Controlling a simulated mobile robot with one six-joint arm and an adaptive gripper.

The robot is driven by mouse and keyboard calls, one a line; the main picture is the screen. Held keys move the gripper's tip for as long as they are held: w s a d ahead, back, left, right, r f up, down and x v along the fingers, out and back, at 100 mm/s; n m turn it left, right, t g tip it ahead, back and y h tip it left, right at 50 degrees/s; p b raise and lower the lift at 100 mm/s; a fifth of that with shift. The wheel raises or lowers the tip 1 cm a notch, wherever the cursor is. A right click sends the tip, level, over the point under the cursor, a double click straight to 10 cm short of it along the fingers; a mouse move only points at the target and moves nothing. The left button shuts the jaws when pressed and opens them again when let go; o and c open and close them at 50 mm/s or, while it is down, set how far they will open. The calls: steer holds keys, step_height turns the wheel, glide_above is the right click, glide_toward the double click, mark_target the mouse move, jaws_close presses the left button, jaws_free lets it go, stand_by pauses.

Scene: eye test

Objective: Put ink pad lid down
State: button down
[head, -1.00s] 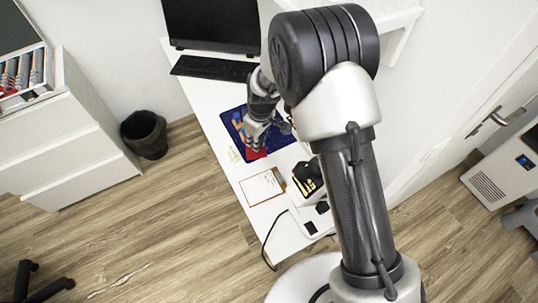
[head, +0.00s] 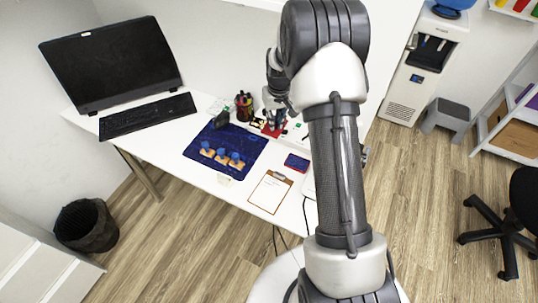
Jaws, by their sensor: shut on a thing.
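My gripper (head: 275,116) is at the back right of the white desk, partly hidden by my own arm. It is shut on a flat red piece, which looks like the ink pad lid (head: 268,131). The lid is at or just above the desk; I cannot tell whether it touches. A small ink pad (head: 297,162), dark blue with a red rim, lies on the desk nearer to me, to the right of the blue mat (head: 252,147).
Several wooden stamps (head: 221,156) with blue knobs stand on the mat. A pen cup (head: 244,106) is left of my gripper. A clipboard (head: 265,197) lies at the front. A keyboard (head: 147,115) and monitor (head: 112,65) fill the left end.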

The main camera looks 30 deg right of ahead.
mark_target(274, 155)
step_height(274, 155, down, 17)
steer(key=b, duration=0.4)
steer(key=shift+r, duration=0.2)
steer(key=shift+f, duration=0.1)
steer(key=shift+f, duration=0.15)
steer(key=c, duration=1.6)
jaws_free()
